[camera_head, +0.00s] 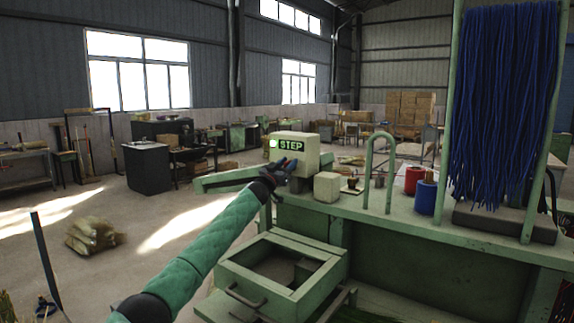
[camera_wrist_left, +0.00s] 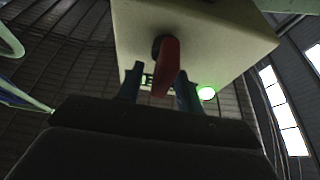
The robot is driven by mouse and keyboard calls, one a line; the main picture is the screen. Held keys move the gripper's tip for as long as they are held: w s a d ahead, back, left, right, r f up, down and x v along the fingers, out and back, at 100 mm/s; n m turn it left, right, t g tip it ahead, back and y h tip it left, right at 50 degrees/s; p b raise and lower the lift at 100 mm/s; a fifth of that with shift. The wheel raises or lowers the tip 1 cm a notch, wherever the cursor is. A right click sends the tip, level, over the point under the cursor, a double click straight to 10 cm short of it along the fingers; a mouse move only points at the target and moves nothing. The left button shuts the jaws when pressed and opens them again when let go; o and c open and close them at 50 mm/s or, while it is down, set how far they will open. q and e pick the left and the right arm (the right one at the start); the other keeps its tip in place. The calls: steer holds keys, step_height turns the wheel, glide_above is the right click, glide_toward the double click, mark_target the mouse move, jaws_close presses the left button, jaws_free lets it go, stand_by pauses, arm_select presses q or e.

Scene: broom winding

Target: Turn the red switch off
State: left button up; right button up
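The control box (camera_head: 298,143) is a cream box with a green "STEP" display and a lit green lamp (camera_head: 273,143), standing on the green bench. The red switch (camera_wrist_left: 167,68) shows in the left wrist view as a lever on the box (camera_wrist_left: 205,35). My left gripper (camera_head: 285,168) is at the box's front. In the left wrist view its two dark fingers (camera_wrist_left: 159,85) stand apart, one on each side of the red lever, with gaps visible. The green lamp also shows there (camera_wrist_left: 206,93). In the head view I cannot make out the switch behind the gripper. My right gripper is not in view.
The green bench (camera_head: 400,215) carries a small cream block (camera_head: 327,187), a green hoop (camera_head: 378,170), a red spool (camera_head: 414,180) and a blue spool (camera_head: 426,198). Blue strands (camera_head: 500,100) hang at the right. An open drawer (camera_head: 280,275) juts out below my left arm.

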arm_select(q)
jaws_close()
